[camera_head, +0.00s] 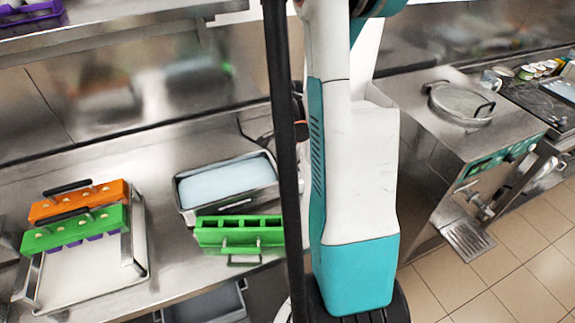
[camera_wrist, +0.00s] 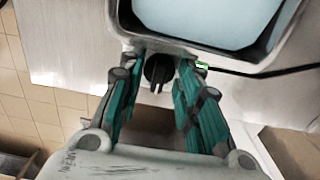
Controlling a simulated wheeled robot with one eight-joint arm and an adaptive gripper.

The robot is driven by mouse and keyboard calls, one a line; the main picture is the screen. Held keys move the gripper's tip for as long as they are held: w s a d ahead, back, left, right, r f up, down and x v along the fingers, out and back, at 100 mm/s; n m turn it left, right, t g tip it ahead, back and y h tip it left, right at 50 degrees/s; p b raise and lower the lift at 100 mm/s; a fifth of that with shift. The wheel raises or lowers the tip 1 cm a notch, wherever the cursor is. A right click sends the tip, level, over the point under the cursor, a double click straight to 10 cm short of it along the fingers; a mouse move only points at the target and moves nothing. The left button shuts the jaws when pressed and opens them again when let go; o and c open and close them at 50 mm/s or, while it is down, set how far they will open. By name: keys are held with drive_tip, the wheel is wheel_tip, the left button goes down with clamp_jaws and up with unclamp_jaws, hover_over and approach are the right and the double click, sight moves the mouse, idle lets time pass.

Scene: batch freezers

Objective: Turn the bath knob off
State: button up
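The bath is a steel basin (camera_head: 184,209) of pale blue liquid on the counter in the head view, and its rim (camera_wrist: 126,37) crosses the top of the wrist view. The round black bath knob (camera_wrist: 158,69) sits on the bath's side in the wrist view, and its pointer's exact setting is hard to read. My gripper (camera_wrist: 162,70) is open, with its teal fingers on either side of the knob and visible gaps between. A small green light (camera_wrist: 202,65) shows by the right fingertip. In the head view the knob and gripper are hidden.
A green mould (camera_head: 240,232) stands at the bath's front edge. A tray (camera_head: 85,278) with orange (camera_head: 80,200) and green (camera_head: 75,232) moulds is at left. A black cable (camera_wrist: 260,73) runs right from the bath. A batch freezer (camera_head: 450,140) stands at right beside open tiled floor.

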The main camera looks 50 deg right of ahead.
drive_tip(key=shift+c, duration=0.3)
clamp_jaws()
drive_tip(key=n+b, duration=0.2)
drive_tip(key=n, duration=0.2)
drive_tip(key=shift+f+n, duration=0.1)
drive_tip(key=shift+n, duration=0.3)
drive_tip(key=n+b, duration=0.1)
drive_tip(key=n, duration=0.3)
drive_tip(key=shift+s+n, duration=0.15)
drive_tip(key=shift+n, duration=0.15)
drive_tip(key=n+b, duration=0.1)
drive_tip(key=n, duration=0.3)
drive_tip(key=shift+s+n+b, duration=0.1)
drive_tip(key=shift+n+b, duration=0.3)
drive_tip(key=shift+n, duration=1.9)
drive_tip(key=shift+d, duration=0.1)
